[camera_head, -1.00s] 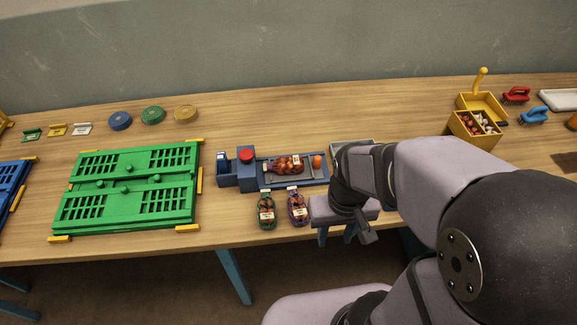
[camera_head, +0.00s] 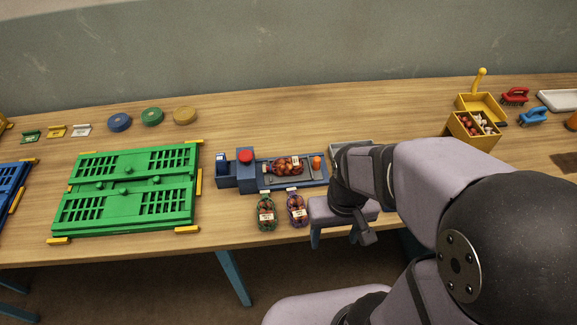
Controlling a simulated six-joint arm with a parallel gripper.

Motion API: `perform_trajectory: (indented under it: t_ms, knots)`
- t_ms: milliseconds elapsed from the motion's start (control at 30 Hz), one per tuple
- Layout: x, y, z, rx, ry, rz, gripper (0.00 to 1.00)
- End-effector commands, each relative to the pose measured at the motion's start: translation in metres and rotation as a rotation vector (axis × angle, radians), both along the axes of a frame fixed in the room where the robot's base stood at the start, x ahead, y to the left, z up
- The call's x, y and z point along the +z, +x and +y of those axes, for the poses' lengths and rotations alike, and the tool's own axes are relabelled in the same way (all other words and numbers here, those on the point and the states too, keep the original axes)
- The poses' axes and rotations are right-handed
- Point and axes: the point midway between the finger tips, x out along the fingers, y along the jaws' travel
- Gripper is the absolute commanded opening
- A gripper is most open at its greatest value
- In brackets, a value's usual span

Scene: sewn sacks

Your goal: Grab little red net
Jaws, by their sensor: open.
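A small net sack with a reddish-orange net and a white label (camera_head: 286,167) lies on its side on the tray of a blue machine. Two more small net sacks lie on the table in front of it: one with a green net (camera_head: 266,213) and one with a purplish-blue net (camera_head: 297,209). Both have white labels and reddish contents. My gripper (camera_head: 335,238) is open with its fingers pointing down, at the table's front edge. It is right of the purplish-blue sack and apart from all three sacks. Nothing shows between its fingers.
The blue machine (camera_head: 246,176) has a red knob and an orange knob. A green slotted crate (camera_head: 127,187) lies at left. Several coloured discs (camera_head: 152,117) are behind it. A yellow box (camera_head: 474,128) stands at right. My arm hides part of a grey tray (camera_head: 352,146).

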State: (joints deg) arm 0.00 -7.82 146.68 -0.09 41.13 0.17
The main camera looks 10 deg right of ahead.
Motion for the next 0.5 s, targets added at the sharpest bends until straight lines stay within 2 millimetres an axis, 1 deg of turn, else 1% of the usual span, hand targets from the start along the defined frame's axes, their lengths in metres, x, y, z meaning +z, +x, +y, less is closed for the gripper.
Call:
perform_trajectory:
  t_ms: [167,267,367,467,500]
  knots:
    - [-0.001,0.002,0.000,-0.016,0.005,0.005,0.61]
    - [-0.004,0.010,0.002,-0.070,0.022,0.022,0.61]
    - [-0.008,0.024,0.005,-0.179,0.059,0.059,0.61]
    - [-0.014,0.046,0.010,-0.335,0.118,0.114,0.61]
    - [-0.017,0.057,0.013,-0.406,0.147,0.140,0.61]
